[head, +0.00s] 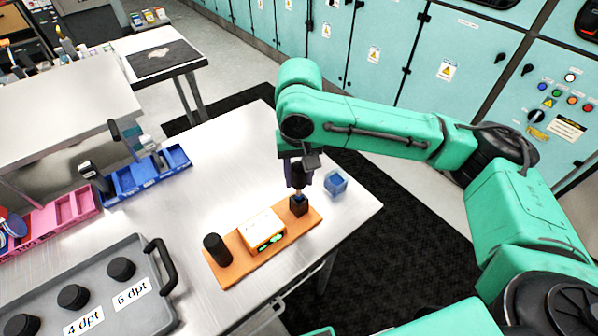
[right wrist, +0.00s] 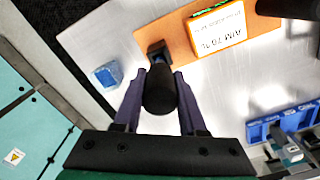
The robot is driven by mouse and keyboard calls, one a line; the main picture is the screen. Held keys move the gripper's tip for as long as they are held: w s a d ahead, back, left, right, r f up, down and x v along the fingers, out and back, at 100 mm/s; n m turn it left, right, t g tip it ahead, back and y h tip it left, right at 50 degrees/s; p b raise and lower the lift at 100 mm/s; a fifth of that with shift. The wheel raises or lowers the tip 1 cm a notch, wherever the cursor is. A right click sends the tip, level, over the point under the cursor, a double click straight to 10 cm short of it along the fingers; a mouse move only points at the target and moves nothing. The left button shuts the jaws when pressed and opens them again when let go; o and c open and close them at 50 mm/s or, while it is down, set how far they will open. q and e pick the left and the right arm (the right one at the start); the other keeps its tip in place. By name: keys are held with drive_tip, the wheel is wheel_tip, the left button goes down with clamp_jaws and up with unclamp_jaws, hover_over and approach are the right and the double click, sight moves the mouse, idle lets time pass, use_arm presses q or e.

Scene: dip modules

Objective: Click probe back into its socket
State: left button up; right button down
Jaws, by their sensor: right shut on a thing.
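My right gripper (head: 298,176) is shut on the black-handled probe (right wrist: 160,92) and holds it upright. In the head view the probe's lower part (head: 298,192) is right over the socket, a small black block with a blue top (head: 299,207). I cannot tell if the tip is inside it. The socket (right wrist: 157,50) also shows just beyond the fingertips in the right wrist view. It stands at the right end of an orange board (head: 226,271), with a white labelled module (head: 262,227) in the middle. My left gripper is not in view.
A black cylinder (head: 216,249) stands at the board's left end. A translucent blue cube (head: 335,182) lies right of the socket, near the table edge. A grey tray with black knobs (head: 120,269) is at lower left. Blue bins (head: 130,181) and pink bins (head: 65,213) stand further back.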

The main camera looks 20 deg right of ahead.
sight(299, 166)
drive_tip(key=shift+f, duration=0.5)
idle(0.3)
drive_tip(key=shift+f+b, duration=0.3)
drive_tip(key=shift+f, duration=1.9)
idle(1.2)
drive_tip(key=shift+s, duration=0.1)
unclamp_jaws()
drive_tip(key=shift+r, duration=0.1)
wheel_tip(299, 166, up, 7)
drive_tip(key=p, duration=0.9)
drive_tip(key=shift+p, duration=0.35)
drive_tip(key=shift+r+p, duration=0.65)
drive_tip(key=shift+r, duration=0.35)
